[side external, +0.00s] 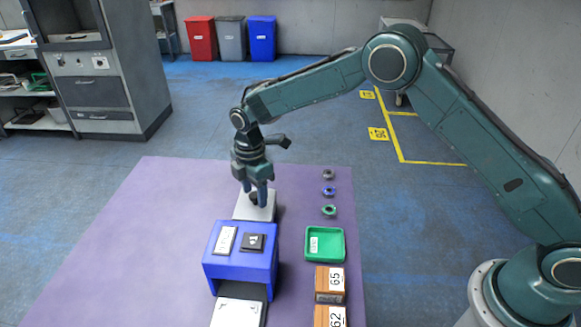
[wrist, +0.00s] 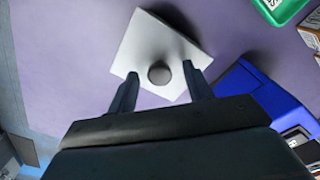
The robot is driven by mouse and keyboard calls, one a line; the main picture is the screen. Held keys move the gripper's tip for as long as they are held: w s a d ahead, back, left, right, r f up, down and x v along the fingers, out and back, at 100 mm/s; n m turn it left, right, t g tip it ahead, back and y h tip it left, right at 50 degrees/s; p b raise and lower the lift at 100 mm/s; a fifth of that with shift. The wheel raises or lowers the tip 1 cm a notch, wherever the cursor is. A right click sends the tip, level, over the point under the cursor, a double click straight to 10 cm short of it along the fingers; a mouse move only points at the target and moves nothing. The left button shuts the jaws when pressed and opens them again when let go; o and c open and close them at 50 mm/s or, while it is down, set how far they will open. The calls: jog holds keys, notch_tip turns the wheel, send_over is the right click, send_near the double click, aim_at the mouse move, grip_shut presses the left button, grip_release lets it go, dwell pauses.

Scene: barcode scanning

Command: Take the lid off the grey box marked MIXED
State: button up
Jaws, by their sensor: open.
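A pale grey square lid (side external: 269,211) with a dark round knob lies behind the blue stand in the side view. In the wrist view the lid (wrist: 140,45) shows from above, with its grey knob (wrist: 160,73) near the edge closest to me. My gripper (side external: 256,195) points down over the lid. In the wrist view my gripper (wrist: 160,72) is open, with one finger on each side of the knob and a gap to it. I cannot tell how high the fingertips are. The box walls and any MIXED marking are not readable here.
A blue stand (side external: 240,268) with a white and a dark item on top is just in front. A green tray (side external: 342,245), several small rings and brown boxes numbered 65 (side external: 330,282) and 62 (side external: 330,317) line the right. The purple mat's left (side external: 130,250) is clear.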

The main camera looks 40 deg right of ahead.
aim_at(255, 194)
jog(key=shift+c, duration=0.2)
jog(key=c, duration=1)
jog(key=shift+r, duration=0.1)
notch_tip(255, 194, up, 20)
jog(key=shift+f, duration=0.1)
dwell(0.6)
